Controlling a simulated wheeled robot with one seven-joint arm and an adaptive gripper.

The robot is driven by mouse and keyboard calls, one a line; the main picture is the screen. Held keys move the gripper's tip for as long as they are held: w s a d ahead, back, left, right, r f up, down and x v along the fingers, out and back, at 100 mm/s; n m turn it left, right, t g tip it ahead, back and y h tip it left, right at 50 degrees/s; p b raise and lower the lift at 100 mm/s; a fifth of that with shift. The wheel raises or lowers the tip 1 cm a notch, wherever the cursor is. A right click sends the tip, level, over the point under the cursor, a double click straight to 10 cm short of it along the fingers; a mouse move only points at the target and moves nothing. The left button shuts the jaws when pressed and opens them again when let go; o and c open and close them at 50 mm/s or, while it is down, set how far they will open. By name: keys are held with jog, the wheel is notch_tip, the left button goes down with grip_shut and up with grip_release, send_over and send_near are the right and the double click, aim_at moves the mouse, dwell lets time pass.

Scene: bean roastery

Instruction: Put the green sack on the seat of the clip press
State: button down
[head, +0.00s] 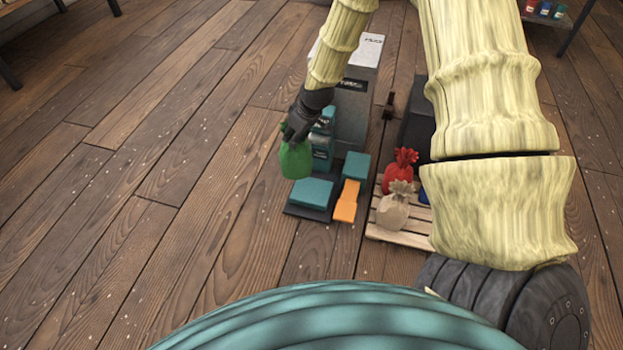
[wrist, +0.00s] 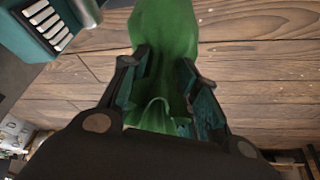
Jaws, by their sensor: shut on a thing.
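The green sack (head: 295,160) hangs from my gripper (head: 291,134), which is shut on its gathered neck. In the wrist view the sack (wrist: 168,28) runs up between the two fingers (wrist: 166,68), and its far end is cut off by the frame. The clip press is a grey machine (head: 352,112) with a teal front part and a dark base. A flat teal block (head: 311,192), perhaps its seat, lies low in front. The sack is just left of the press and above the block's left side; I cannot tell whether they touch. A teal press part (wrist: 40,32) shows upper left in the wrist view.
An orange piece (head: 346,202) and a smaller teal block (head: 356,165) sit beside the flat block. A wooden pallet (head: 401,236) to the right holds a red sack (head: 398,176), a beige sack (head: 394,208) and something blue. The plank floor to the left is clear.

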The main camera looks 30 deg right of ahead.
aim_at(308, 142)
jog(key=d+f, duration=0.2)
jog(key=d, duration=0.1)
jog(key=d+f, duration=0.1)
jog(key=d, duration=0.1)
jog(key=shift+s+f, duration=0.1)
jog(key=shift+s, duration=0.25)
notch_tip(308, 142, down, 10)
jog(key=b, duration=0.5)
jog(key=shift+d+f, duration=0.15)
jog(key=shift+d, duration=0.15)
jog(key=shift+s, duration=0.1)
jog(key=c, duration=1.1)
grip_release()
jog(key=shift+f, duration=0.15)
